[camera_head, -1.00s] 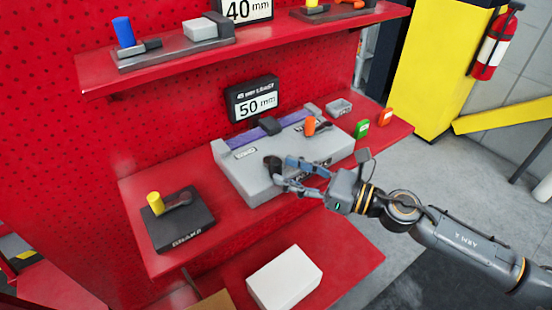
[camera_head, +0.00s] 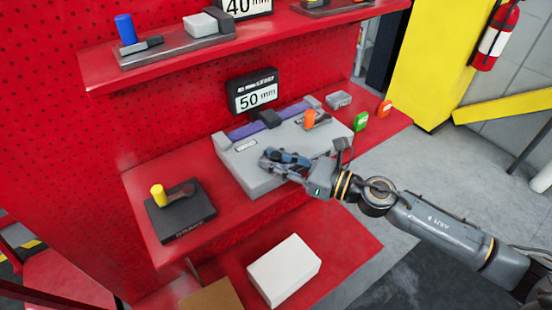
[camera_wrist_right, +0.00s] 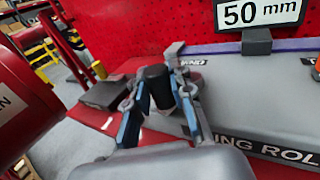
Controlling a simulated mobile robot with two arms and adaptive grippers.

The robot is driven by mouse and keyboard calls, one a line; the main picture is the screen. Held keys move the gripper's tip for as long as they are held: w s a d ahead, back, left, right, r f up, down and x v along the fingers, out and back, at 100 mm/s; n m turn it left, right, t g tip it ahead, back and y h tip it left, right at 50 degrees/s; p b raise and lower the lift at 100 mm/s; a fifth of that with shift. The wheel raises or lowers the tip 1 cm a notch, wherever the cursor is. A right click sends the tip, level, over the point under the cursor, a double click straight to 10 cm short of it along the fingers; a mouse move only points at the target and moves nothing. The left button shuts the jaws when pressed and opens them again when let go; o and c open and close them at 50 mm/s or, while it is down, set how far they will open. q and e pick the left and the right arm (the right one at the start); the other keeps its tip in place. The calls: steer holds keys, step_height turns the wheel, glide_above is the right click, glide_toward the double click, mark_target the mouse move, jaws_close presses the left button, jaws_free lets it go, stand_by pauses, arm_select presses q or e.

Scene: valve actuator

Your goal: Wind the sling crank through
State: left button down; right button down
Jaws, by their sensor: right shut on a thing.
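The grey sling roller unit (camera_head: 245,176) sits on the middle red shelf, with a purple sling strap (camera_head: 245,131) along its back and a dark block (camera_head: 267,119) on the strap. My right gripper (camera_head: 272,160) is over the unit's front left part. In the right wrist view its fingers (camera_wrist_right: 160,95) are shut around an upright black crank knob (camera_wrist_right: 157,86). The crank arm under the knob is hidden by the gripper. An orange-knobbed lever (camera_head: 310,119) stands on the unit's right part. My left gripper is not in view.
A brake box (camera_head: 182,215) with a yellow-knobbed lever (camera_head: 159,195) stands left of the unit. A 50 mm sign (camera_head: 254,95) is behind it. Green (camera_head: 361,122) and orange (camera_head: 384,108) tags and a small grey tray (camera_head: 338,100) lie to the right. An upper shelf (camera_head: 165,70) overhangs the back.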

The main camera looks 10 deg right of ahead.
steer(key=shift+a+r+m+t+h+p, duration=0.1)
steer(key=shift+a+m+t+h+p, duration=0.35)
steer(key=shift+m+t+h+p, duration=1)
steer(key=shift+a+r+m+t+h+p, duration=0.1)
steer(key=shift+a+m+t+h+p, duration=0.55)
steer(key=shift+p, duration=1.45)
steer(key=shift+a+r+m+t+h+p, duration=0.15)
steer(key=shift+m+t+h+p, duration=0.5)
steer(key=shift+h+p, duration=0.95)
steer(key=m+h, duration=0.1)
steer(key=h+p, duration=0.1)
steer(key=a+m+t+h, duration=0.1)
steer(key=shift+w+f+m, duration=0.3)
steer(key=shift+w+m, duration=0.05)
steer(key=shift+w, duration=0.05)
steer(key=shift+w+a+m+h, duration=0.15)
steer(key=shift+m+h, duration=0.35)
steer(key=shift+h, duration=0.35)
steer(key=shift+w+a+m+h, duration=0.15)
steer(key=shift+m+h, duration=0.35)
steer(key=shift+h, duration=0.4)
steer(key=shift+w+a+m+h, duration=0.15)
steer(key=shift+m+h, duration=0.35)
steer(key=shift+h, duration=0.35)
steer(key=c, duration=1.1)
jaws_free()
steer(key=shift+c, duration=0.2)
